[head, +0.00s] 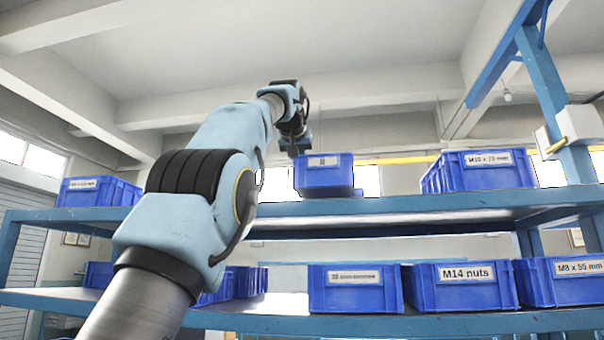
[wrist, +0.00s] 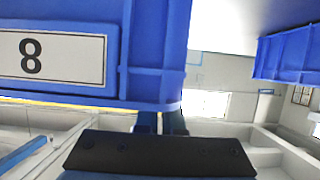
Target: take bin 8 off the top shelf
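Bin 8 (head: 323,175) is a blue bin above the middle of the top shelf (head: 400,206) in the head view. In the wrist view its front wall and white label with a black 8 (wrist: 53,57) fill the upper left. My gripper (head: 297,143) reaches over the bin's upper left rim. In the wrist view the two fingers (wrist: 161,122) are close together at the bin's rim, with the wall seemingly between them; the tips are hidden. A dark strip along the bin's bottom looks like its underside. A gap to the shelf cannot be made out clearly.
An M10 x 70 bin (head: 482,170) stands right on the top shelf, another bin (head: 98,191) far left, with free room on both sides of bin 8. The lower shelf (head: 400,322) holds several blue bins, one labelled M14 nuts (head: 462,286). A blue post (head: 555,95) stands right.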

